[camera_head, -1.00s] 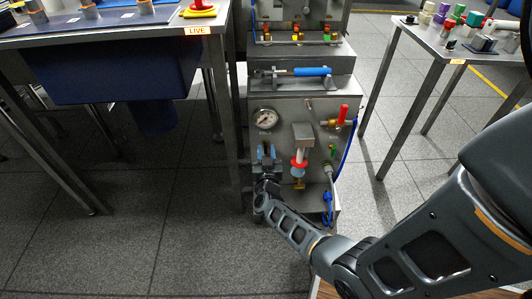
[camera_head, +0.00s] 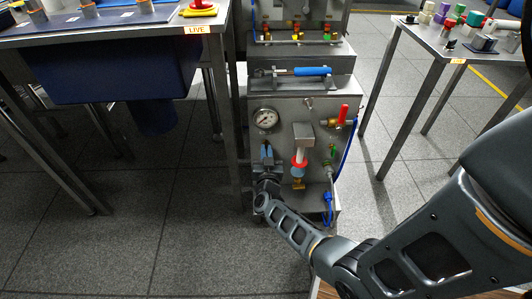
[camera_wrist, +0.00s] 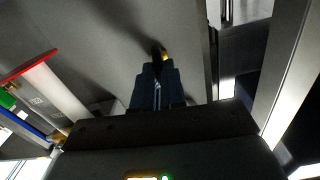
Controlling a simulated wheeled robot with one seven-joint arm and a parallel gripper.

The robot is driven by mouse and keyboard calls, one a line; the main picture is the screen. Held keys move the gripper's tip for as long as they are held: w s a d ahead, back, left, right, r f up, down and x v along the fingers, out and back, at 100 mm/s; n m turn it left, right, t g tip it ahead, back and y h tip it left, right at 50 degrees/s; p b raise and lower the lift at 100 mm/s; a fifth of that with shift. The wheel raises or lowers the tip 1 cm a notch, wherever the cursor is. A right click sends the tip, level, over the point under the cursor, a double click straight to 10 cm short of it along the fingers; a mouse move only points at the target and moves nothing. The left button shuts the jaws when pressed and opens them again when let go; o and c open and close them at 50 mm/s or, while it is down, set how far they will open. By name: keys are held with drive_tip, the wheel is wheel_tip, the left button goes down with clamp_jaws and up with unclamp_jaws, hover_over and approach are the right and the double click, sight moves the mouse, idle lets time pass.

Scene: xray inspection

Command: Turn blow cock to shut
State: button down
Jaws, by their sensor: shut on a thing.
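The blow cock is a small brass fitting (camera_wrist: 165,56) with a dark handle (camera_wrist: 156,50), on the grey panel in the wrist view. My gripper (camera_wrist: 157,70) is shut on the dark handle, its two fingers close together. In the head view my gripper (camera_head: 267,152) reaches the lower left of the machine's front panel (camera_head: 285,108), below the round gauge (camera_head: 265,118). There the fingers and wrist hide the cock, so its handle angle cannot be told.
A red-handled valve (camera_head: 343,114) and blue hoses sit farther right. A steel table (camera_head: 150,29) stands close on the left, another table (camera_head: 440,46) on the right. The floor in front is free.

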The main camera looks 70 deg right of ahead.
drive_tip(key=shift+s+f+m+b, duration=0.15)
drive_tip(key=shift+m+b, duration=1.1)
drive_tip(key=shift+m, duration=2.85)
drive_tip(key=shift+s+f+m+b, duration=0.15)
drive_tip(key=shift+m+b, duration=1.1)
drive_tip(key=shift+m, duration=2.85)
drive_tip(key=shift+w, duration=0.1)
drive_tip(key=c, duration=1.2)
unclamp_jaws()
drive_tip(key=p+v, duration=0.2)
drive_tip(key=v, duration=0.5)
drive_tip(key=shift+a, duration=0.3)
